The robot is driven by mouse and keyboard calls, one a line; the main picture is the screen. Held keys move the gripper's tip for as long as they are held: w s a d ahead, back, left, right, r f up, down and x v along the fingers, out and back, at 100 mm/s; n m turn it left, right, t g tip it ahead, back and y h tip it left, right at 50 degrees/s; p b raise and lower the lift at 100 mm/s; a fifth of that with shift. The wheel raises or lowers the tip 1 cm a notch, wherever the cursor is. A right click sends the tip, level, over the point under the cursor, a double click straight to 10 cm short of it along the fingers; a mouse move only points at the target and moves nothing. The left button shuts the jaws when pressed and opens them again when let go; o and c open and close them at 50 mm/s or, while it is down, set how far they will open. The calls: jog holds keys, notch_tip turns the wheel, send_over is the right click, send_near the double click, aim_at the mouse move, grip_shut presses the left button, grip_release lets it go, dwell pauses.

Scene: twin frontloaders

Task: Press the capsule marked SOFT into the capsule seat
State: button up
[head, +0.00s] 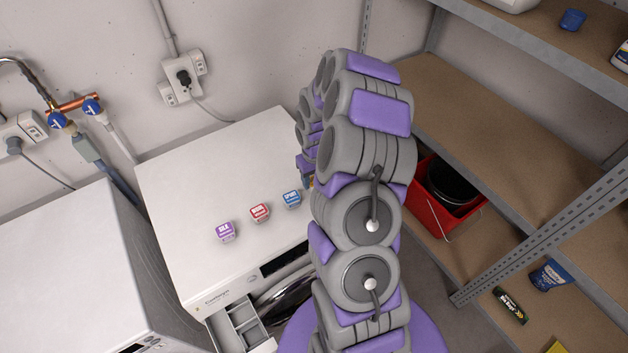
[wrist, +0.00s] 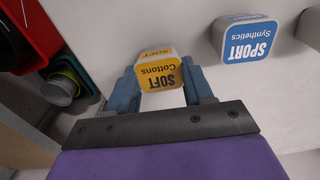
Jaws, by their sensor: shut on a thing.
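The yellow SOFT Cottons capsule (wrist: 160,74) is between the two blue fingers of my gripper (wrist: 162,88) in the wrist view. The gripper is shut on it. Its labelled face points toward the camera. I cannot tell whether it is clear of the washer top (head: 190,183). In the head view my arm hides most of the gripper and the capsule. An open drawer (head: 236,327) with compartments juts from the front of the washer. I cannot make out the capsule seat in it.
Blue SPORT (head: 292,198), red (head: 259,212) and purple SILK (head: 225,231) capsules stand in a row on the washer. SPORT also shows in the wrist view (wrist: 249,40). Metal shelving (head: 540,230) and a red crate (head: 424,208) are at right. A second white machine (head: 65,265) stands left.

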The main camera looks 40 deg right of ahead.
jog(key=shift+r, duration=0.5)
notch_tip(320, 180, up, 3)
jog(key=shift+f+p, duration=0.1)
jog(key=shift+p, duration=0.4)
jog(key=s+a, duration=0.2)
jog(key=s, duration=0.5)
jog(key=s+a+r+p, duration=0.1)
jog(key=s+a, duration=0.2)
jog(key=s, duration=0.5)
jog(key=shift+a+p, duration=0.2)
jog(key=shift+p, duration=0.1)
